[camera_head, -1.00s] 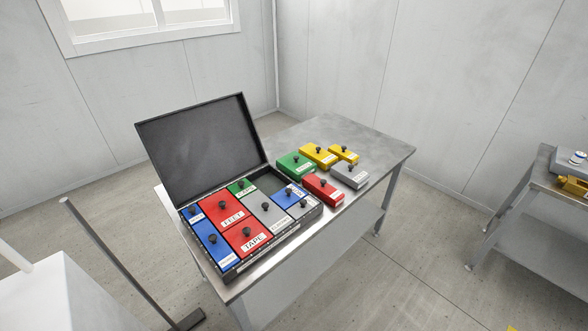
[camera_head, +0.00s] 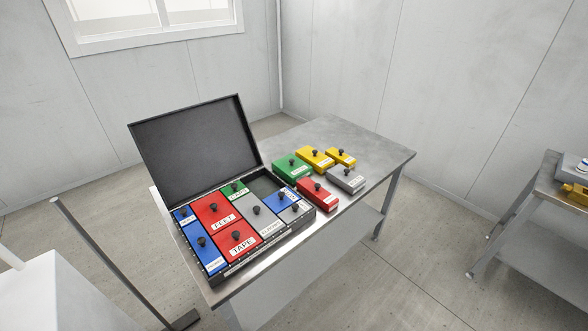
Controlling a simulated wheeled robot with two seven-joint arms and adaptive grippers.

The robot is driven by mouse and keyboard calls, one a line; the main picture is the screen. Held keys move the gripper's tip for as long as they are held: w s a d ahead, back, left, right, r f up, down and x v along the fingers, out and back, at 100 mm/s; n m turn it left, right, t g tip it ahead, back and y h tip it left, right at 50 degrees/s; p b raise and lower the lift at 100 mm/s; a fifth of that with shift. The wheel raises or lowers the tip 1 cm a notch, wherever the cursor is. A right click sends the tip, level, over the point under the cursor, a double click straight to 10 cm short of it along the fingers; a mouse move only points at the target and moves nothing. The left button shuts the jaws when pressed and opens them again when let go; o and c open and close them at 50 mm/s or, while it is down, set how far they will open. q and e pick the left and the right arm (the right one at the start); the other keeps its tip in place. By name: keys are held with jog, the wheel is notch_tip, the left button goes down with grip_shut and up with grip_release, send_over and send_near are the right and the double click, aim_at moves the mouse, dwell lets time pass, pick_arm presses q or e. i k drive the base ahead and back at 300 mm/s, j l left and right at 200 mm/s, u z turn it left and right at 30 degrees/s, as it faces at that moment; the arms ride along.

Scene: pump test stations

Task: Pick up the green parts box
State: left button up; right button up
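A green parts box (camera_head: 291,170) with a black knob and a white label lies on the metal table, right of the open black case. A smaller green box (camera_head: 234,190) with a black knob sits inside the case (camera_head: 223,277), at its back edge. Neither of my grippers shows in the head view.
On the table (camera_head: 345,135), two yellow boxes (camera_head: 315,158), a grey box (camera_head: 346,179) and a red box (camera_head: 317,194) lie close to the green one. The case holds red, blue and grey boxes and has one empty dark compartment. A second table (camera_head: 525,225) stands right.

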aim_at(292, 168)
jog(key=i+l+u, duration=0.2)
jog(key=l, duration=0.9)
jog(key=k+l+u, duration=0.1)
jog(key=l+u, duration=0.15)
jog(key=l, duration=0.85)
jog(key=k+l+u, duration=0.2)
jog(key=l, duration=0.95)
jog(key=i, duration=0.1)
